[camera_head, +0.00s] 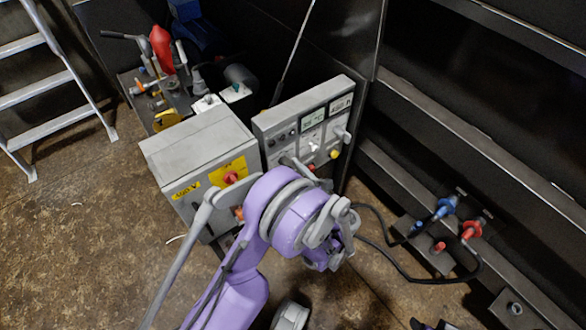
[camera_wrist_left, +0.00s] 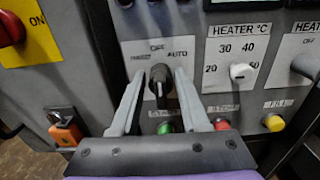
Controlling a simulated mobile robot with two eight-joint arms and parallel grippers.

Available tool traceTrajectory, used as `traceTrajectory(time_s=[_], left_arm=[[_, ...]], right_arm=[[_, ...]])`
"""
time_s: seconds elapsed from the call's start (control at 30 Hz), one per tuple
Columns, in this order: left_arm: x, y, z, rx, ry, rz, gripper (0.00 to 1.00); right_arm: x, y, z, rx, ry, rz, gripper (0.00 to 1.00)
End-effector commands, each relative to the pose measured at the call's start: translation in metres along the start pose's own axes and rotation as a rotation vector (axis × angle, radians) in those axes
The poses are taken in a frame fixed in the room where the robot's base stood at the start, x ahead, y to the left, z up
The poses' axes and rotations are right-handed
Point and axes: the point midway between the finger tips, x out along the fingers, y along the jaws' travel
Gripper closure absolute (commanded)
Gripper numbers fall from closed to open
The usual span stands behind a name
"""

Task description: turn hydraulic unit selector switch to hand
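The hydraulic unit selector switch (camera_wrist_left: 161,76) is a black knob on the grey panel in the left wrist view. OFF shows above it, AUTO to its right and a partly blurred label to its left. The knob looks roughly upright; its exact setting is hard to read. My left gripper (camera_wrist_left: 160,88) is open, with one grey finger on each side of the knob. Small gaps seem to show, and contact is not clear. In the head view my left gripper (camera_head: 300,168) is at the control panel (camera_head: 293,112), and my arm hides the switch.
A white heater dial (camera_wrist_left: 241,72) is right of the switch. Green (camera_wrist_left: 165,128), red (camera_wrist_left: 222,124) and yellow (camera_wrist_left: 274,122) buttons sit below. A grey box (camera_head: 200,145) with a red switch (camera_head: 231,178) stands left. Hoses with blue and red couplings (camera_head: 472,229) lie right.

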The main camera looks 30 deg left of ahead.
Motion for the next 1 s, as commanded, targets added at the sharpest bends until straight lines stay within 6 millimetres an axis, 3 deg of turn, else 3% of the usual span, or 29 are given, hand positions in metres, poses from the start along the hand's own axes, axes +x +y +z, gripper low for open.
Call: traceTrajectory(time_s=[0.03,0.23,0.67,1.0], left_arm=[[0.000,0.000,0.000,0.000,0.000,0.000,0.65],[0.000,0.000,0.000,0.000,0.000,0.000,1.00],[-0.001,0.001,-0.001,-0.057,0.001,0.000,1.00],[-0.001,0.003,-0.002,-0.301,0.001,0.000,1.00]], right_arm=[[0.000,0.000,0.000,0.000,0.000,0.000,0.50],[0.000,0.000,0.000,0.000,0.000,0.000,0.50],[0.004,0.000,0.001,0.000,-0.001,0.000,0.50],[0.015,0.000,0.005,0.000,-0.005,0.000,0.50]])
